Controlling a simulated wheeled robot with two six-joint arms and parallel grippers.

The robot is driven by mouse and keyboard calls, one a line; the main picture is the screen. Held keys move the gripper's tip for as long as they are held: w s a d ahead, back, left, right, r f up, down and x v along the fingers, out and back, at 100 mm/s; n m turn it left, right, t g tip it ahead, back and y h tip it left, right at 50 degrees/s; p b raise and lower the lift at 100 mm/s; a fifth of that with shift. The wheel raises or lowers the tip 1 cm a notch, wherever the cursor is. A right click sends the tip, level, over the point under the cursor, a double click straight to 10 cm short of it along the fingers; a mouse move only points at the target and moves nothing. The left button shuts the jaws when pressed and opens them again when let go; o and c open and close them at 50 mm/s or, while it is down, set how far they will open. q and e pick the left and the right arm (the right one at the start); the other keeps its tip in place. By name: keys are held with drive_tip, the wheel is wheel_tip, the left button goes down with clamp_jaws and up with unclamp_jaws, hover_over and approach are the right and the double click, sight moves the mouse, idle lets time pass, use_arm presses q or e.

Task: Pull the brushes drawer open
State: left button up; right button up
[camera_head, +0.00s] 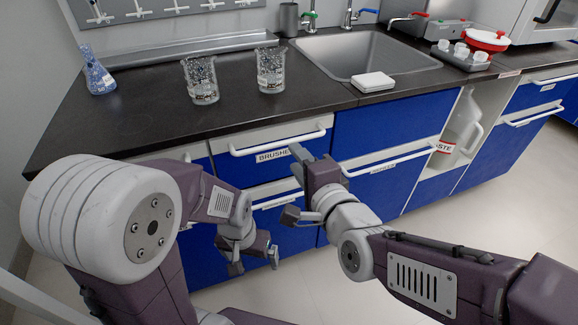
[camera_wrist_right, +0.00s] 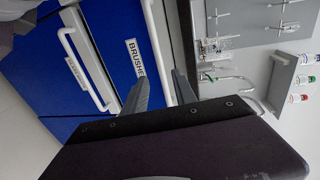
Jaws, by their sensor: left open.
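The brushes drawer (camera_head: 238,170) has a blue front, a white bar handle (camera_head: 280,143) and a "BRUSHES" label (camera_head: 272,155). It looks shut under the dark counter. My right gripper (camera_head: 292,185) is in front of the drawer, below its handle in the head view. In the right wrist view, its fingers (camera_wrist_right: 160,93) are apart and empty. My left gripper (camera_head: 254,262) is open and points down, lower and left of the right one.
Two patterned beakers (camera_head: 203,82) (camera_head: 270,70) and a blue flask (camera_head: 97,72) stand on the counter (camera_head: 140,110), left of the sink (camera_head: 365,52). Another drawer (camera_head: 390,165) is to the right. A lower drawer handle (camera_wrist_right: 84,70) runs below the brushes drawer. The floor (camera_head: 450,220) in front is clear.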

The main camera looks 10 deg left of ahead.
sight(285, 144)
drive_tip(key=b+x, duration=0.2)
drive_tip(key=x, duration=0.7)
drive_tip(key=shift+b, duration=0.3)
drive_tip(key=shift+r, duration=0.1)
clamp_jaws()
idle(0.9)
